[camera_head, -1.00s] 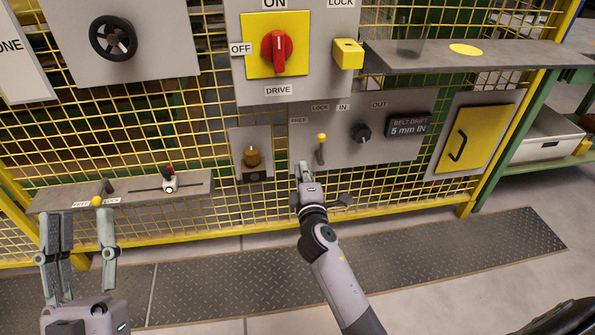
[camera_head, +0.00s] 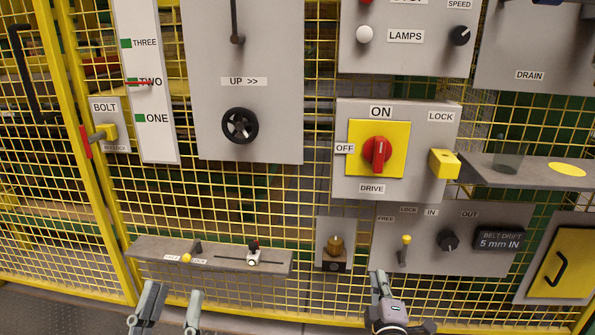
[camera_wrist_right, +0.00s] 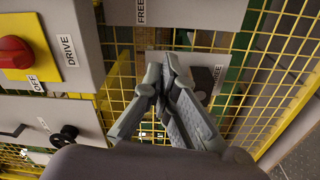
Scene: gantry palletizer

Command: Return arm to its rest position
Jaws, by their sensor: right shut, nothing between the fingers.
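My right gripper (camera_head: 379,282) is shut and empty in the head view, at the lower middle, in front of the lower edge of the belt drift panel (camera_head: 470,262). The right wrist view shows its fingers (camera_wrist_right: 160,80) meeting, with nothing between them. Part of a grey panel shows behind the fingertips. Whether the fingertips touch the panel cannot be told. My left gripper (camera_head: 172,305) is at the bottom left of the head view, its two fingers apart and nothing seen between them. Its lower part is cut off by the frame.
A shelf (camera_head: 143,247) with small levers juts out above my left gripper. A yellow-tipped lever (camera_head: 405,241) and black knob (camera_head: 447,240) stand out above my right gripper. The red drive switch (camera_head: 377,152), handwheel (camera_head: 240,126) and yellow mesh fence are behind.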

